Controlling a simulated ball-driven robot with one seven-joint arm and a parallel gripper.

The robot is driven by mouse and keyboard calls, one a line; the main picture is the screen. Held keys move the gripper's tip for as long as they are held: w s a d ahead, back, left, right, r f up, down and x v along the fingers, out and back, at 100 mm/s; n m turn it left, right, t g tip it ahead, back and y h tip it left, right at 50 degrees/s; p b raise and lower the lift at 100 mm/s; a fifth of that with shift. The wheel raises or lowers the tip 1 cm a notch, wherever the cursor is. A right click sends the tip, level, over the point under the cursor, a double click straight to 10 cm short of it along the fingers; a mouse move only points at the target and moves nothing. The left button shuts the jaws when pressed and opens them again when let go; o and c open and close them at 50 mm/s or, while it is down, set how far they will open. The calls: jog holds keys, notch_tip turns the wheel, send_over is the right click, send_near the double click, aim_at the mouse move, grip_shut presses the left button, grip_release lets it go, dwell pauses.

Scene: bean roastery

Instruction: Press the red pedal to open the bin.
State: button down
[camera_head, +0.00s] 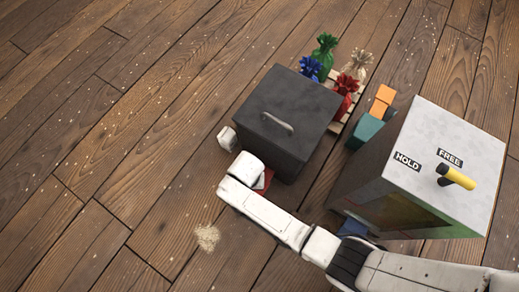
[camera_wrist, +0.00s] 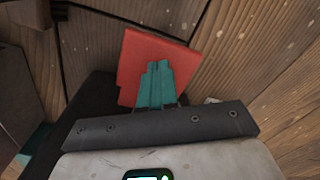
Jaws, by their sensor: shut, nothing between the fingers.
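The bin (camera_head: 268,98) is a dark grey box with its lid down and a light handle on top. The red pedal (camera_head: 268,178) shows as a small patch at the bin's front foot, mostly covered by my arm. In the wrist view the red pedal (camera_wrist: 137,52) is a flat square plate. My gripper (camera_wrist: 158,70) has teal fingers, shut and empty, overlapping the pedal's middle in that view. I cannot tell whether the fingertips touch the pedal. In the head view the fingers are hidden behind my arm's end.
A grey box (camera_head: 455,140) marked HOLD and FREE, with a yellow lever (camera_head: 457,178), stands right of the bin. Tied sacks (camera_head: 345,90) sit on a pallet behind it. Orange (camera_head: 382,98) and teal (camera_head: 364,131) blocks lie between. The plank floor is open at left, with a pale spill (camera_head: 207,237).

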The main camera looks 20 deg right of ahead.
jog(key=shift+f, duration=0.15)
jog(key=shift+f+b, duration=1.15)
jog(key=shift+f, duration=0.25)
jog(key=shift+f+b, duration=0.55)
jog(key=shift+f, duration=0.4)
jog(key=shift+r, duration=0.1)
notch_tip(320, 180, up, 9)
jog(key=p, duration=0.9)
jog(key=shift+r+p, duration=0.1)
jog(key=shift+p, duration=0.25)
